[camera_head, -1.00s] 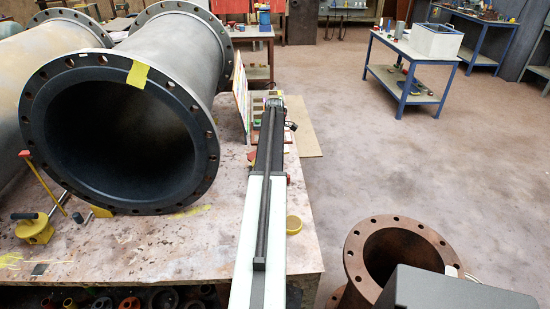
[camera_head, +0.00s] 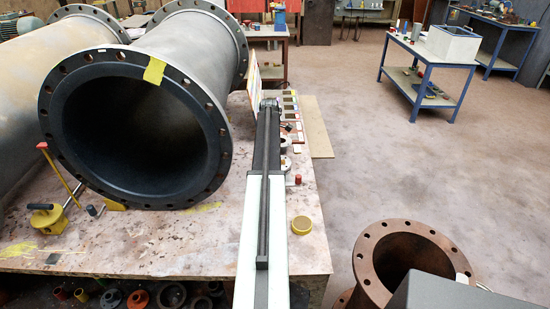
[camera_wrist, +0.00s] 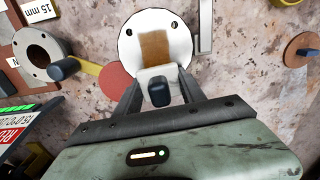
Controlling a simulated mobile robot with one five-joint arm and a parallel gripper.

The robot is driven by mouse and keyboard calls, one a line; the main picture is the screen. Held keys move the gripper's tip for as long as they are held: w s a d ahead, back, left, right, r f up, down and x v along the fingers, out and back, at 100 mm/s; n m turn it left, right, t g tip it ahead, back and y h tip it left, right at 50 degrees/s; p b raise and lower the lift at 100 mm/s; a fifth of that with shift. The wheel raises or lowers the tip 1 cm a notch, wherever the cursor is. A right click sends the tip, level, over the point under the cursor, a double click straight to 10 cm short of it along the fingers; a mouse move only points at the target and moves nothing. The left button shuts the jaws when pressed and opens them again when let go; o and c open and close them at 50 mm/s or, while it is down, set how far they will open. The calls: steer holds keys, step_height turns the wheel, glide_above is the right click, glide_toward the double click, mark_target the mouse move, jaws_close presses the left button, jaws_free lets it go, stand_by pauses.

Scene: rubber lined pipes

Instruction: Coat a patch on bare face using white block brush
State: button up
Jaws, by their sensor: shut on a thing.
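In the wrist view my gripper (camera_wrist: 160,92) is shut on a white block brush (camera_wrist: 157,72), with a dark rounded piece between the fingers in front of it. A brown rectangle adjoins the block's far edge; I cannot tell whether it is the bristles or a patch on the surface behind. Behind it is a white round face (camera_wrist: 183,40) with dark bolt holes. I cannot tell whether the brush touches this face. In the head view my gripper (camera_head: 270,104) is at the arm's far end over the bench, and the brush is hidden there.
A large black-lined pipe (camera_head: 215,150) stands on the bench (camera_head: 130,250) left of my arm. A grey flange ring (camera_wrist: 38,50) and a red disc (camera_wrist: 117,82) lie left of the white face. A rusty flange (camera_head: 405,235) is at lower right.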

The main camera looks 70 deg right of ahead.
step_height(320, 180, up, 6)
steer(key=p, duration=0.6)
step_height(320, 180, up, 3)
steer(key=p, duration=0.3)
steer(key=shift+r, duration=0.1)
stand_by(0.4)
